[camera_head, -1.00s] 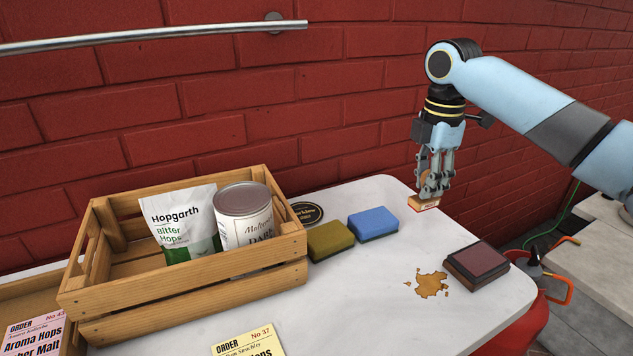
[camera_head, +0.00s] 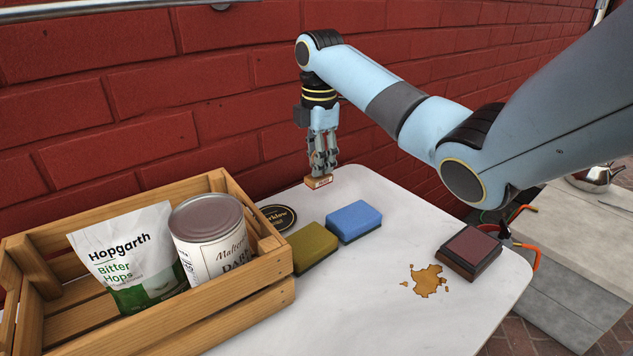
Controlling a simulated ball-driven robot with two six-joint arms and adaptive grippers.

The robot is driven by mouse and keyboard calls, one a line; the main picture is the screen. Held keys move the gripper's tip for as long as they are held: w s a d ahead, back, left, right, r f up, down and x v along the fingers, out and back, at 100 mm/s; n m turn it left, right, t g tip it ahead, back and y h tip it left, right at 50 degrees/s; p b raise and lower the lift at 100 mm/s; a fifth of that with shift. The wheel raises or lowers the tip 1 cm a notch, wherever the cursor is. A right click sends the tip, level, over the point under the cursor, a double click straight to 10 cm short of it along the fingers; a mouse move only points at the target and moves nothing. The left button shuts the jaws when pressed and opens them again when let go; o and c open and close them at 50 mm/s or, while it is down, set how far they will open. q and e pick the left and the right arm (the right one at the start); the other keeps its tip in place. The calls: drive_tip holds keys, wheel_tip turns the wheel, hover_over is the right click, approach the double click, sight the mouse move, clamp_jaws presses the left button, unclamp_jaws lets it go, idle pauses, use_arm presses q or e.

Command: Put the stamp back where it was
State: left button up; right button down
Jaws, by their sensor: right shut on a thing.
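The stamp (camera_head: 319,183) is a small wooden block with a pale, red-marked front face. My right gripper (camera_head: 322,170) points down and is shut on its upper part, at the back of the white table near the brick wall. Whether the stamp touches the tabletop I cannot tell. The dark red ink pad (camera_head: 470,249) lies in its wooden frame at the table's right side, well apart from the stamp. My left gripper is not in view.
A blue sponge (camera_head: 354,221) and an olive sponge (camera_head: 309,249) lie in front of the stamp. A dark round coaster (camera_head: 278,217) is to its left. A wooden crate (camera_head: 150,324) holds a Hopgarth bag (camera_head: 128,255) and a malt can (camera_head: 212,243). A brown spill (camera_head: 426,281) lies by the ink pad.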

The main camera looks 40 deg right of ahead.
sight(317, 178)
drive_tip(key=shift+w+a+f, duration=0.1)
drive_tip(key=shift+w+f, duration=0.1)
drive_tip(key=shift+f, duration=0.35)
wheel_tip(317, 178, down, 3)
drive_tip(key=shift+f+b, duration=0.1)
drive_tip(key=shift+b, duration=0.25)
drive_tip(key=c, duration=1.1)
unclamp_jaws()
drive_tip(key=shift+c, duration=0.2)
